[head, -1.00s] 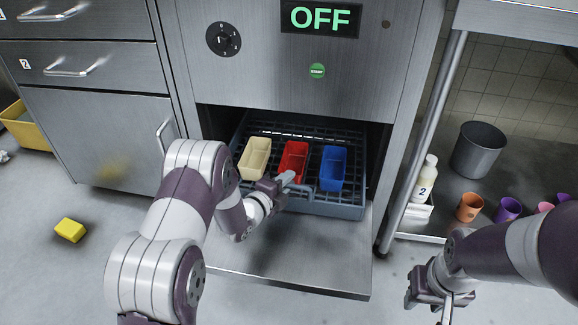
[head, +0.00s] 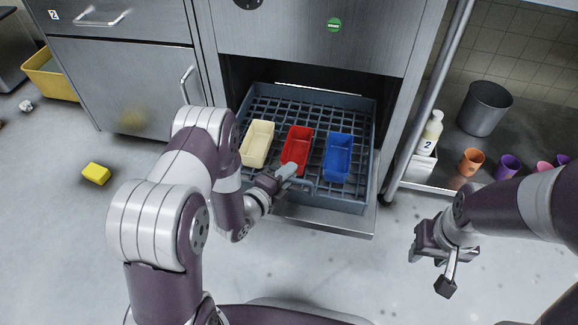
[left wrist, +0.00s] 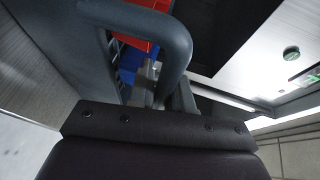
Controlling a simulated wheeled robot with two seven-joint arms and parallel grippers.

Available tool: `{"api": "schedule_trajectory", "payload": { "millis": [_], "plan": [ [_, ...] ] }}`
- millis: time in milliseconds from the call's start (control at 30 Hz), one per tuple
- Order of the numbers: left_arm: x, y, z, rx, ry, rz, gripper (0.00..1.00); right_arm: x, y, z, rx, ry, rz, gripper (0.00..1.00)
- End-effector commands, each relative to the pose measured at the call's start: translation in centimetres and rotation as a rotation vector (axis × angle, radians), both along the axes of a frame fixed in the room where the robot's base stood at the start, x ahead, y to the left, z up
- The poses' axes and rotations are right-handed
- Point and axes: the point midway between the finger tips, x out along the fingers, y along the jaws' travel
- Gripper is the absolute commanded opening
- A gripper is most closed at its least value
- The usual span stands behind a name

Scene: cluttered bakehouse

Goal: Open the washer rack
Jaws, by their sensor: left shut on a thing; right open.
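The blue-grey washer rack (head: 345,199) is a gridded tray, pulled out from the washer opening over the lowered door (head: 330,222). A cream tub (head: 258,150), a red tub (head: 298,150) and a blue tub (head: 338,160) stand in it. My left gripper (head: 287,172) is at the rack's front edge, shut on the rack handle. In the left wrist view the looped handle (left wrist: 178,45) runs into the jaws, with red and blue tubs behind. My right gripper (head: 431,273) is open and empty over the floor at lower right.
A steel shelf at right holds a white bottle (head: 432,130), a grey bin (head: 485,108) and several cups, one orange (head: 471,162). A yellow sponge-like block (head: 96,174) lies on the floor at left. A yellow bin (head: 50,78) stands by the cabinets.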

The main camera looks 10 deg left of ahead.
Motion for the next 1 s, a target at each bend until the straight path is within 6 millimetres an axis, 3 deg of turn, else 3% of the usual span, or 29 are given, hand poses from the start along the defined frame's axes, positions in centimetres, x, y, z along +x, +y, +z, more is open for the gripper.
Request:
{"api": "schedule_trajectory", "payload": {
  "millis": [300,333,400,767,1000],
  "plan": [
    [-0.1,0.0,0.0,0.000,0.000,0.001,0.00,0.0,0.0,0.0,0.000,0.000,0.000,0.43],
    [-0.1,0.1,0.0,0.000,0.000,0.001,0.23,0.0,0.0,0.0,0.000,0.000,0.000,0.43],
    [0.0,0.0,0.0,0.000,0.000,0.001,0.40,0.0,0.0,0.0,0.000,0.000,0.000,0.43],
    [-0.6,0.3,0.3,0.001,0.002,0.001,0.40,0.0,0.0,0.5,0.000,0.000,0.000,0.43],
    [-4.9,2.1,1.6,-0.002,0.004,0.005,0.40,0.0,0.0,3.2,0.000,0.000,0.000,0.43]
  ]
}}
